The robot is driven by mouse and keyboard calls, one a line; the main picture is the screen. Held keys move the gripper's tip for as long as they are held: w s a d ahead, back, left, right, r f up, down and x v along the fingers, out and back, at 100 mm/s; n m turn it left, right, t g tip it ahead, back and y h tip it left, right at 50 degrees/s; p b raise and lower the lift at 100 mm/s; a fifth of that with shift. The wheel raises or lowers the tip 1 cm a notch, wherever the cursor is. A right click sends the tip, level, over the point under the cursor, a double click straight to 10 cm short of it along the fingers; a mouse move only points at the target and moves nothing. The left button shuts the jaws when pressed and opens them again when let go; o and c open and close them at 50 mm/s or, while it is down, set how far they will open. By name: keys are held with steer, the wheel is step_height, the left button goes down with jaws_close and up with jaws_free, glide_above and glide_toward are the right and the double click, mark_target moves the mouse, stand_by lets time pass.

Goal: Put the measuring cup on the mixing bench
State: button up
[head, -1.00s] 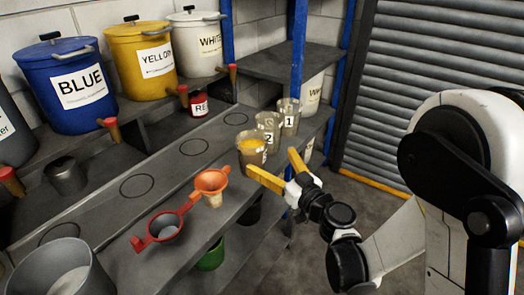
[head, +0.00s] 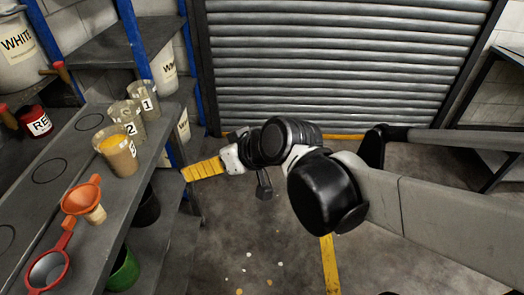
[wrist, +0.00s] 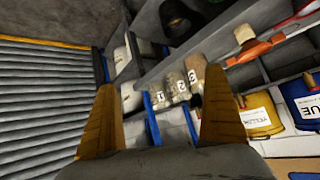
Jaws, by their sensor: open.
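Three clear cups marked 1 (head: 148,98), 2 (head: 129,116) and 3 (head: 117,154) stand upright in a row on the grey bench (head: 58,206). Cup 3 holds yellow-orange paint. I cannot tell which one is the measuring cup, or whether this bench is the mixing bench. In the wrist view, cups 1 (wrist: 160,99), 2 (wrist: 177,86) and 3 (wrist: 194,72) show beyond the fingers. My gripper (head: 203,170) is over the floor, to the right of the cups and apart from them. Its fingers (wrist: 160,85) are spread and empty.
An orange funnel (head: 82,198) and a red-handled strainer (head: 48,268) sit on the bench's front edge. A green container (head: 123,268) is on the shelf below. A roller shutter (head: 340,65) closes the back. The floor (head: 265,235) to the right is free.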

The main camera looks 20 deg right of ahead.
steer(key=s+d+f+m+g+h, duration=0.1)
steer(key=s+d+m+h, duration=0.3)
steer(key=s+d, duration=0.6)
steer(key=shift+d+f+g+h, duration=0.35)
steer(key=shift+d+h, duration=0.25)
steer(key=shift+d, duration=0.55)
steer(key=shift+s, duration=0.1)
